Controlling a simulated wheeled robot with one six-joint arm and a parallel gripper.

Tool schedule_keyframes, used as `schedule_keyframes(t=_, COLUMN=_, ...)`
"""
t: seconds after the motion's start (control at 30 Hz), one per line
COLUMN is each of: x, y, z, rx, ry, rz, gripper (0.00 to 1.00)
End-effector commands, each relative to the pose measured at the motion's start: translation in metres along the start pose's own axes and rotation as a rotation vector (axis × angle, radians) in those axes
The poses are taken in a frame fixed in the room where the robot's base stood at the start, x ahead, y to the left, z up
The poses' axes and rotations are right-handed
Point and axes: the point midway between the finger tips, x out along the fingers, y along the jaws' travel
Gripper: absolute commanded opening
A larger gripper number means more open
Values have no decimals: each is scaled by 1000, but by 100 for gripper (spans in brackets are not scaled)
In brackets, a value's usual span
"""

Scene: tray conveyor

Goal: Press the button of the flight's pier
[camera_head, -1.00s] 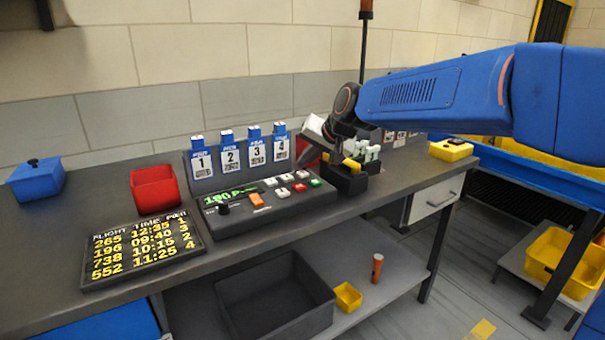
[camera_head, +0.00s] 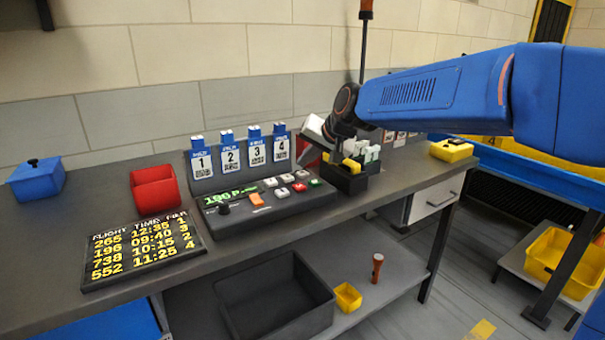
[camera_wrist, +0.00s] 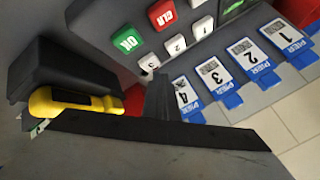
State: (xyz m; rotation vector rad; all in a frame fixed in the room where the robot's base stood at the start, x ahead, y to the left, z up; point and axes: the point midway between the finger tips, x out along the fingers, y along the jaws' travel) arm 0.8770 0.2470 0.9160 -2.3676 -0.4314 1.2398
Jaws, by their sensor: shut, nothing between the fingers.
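The console (camera_head: 235,222) on the bench has a lit green display (camera_head: 230,194) that reads 196 P-. In the wrist view I see white button 3 (camera_wrist: 149,63), white button 2 (camera_wrist: 175,43), white button 1 (camera_wrist: 202,27), the green OK button (camera_wrist: 126,40) and the red CLR button (camera_wrist: 162,14). The flight board (camera_head: 140,249) lists flight 196, time 09:40, pier 3. My gripper (camera_wrist: 158,82) is shut and empty, its tip close beside button 3. I cannot tell whether they touch.
Blue-topped pier signs 1 (camera_head: 201,163), 2 (camera_head: 230,157), 3 (camera_head: 257,152) and 4 (camera_head: 281,148) stand behind the buttons. A dark holder (camera_head: 345,182) with a yellow-handled tool (camera_wrist: 75,103) is close beside my gripper. A red bin (camera_head: 154,190) stands left of the console.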

Motion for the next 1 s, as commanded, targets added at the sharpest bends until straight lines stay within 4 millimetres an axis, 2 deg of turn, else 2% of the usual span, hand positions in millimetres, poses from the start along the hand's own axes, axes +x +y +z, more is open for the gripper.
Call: schedule_keyframes(t=1.0, x=6, y=4, z=5, rx=0, ry=-1, rz=0, gripper=0)
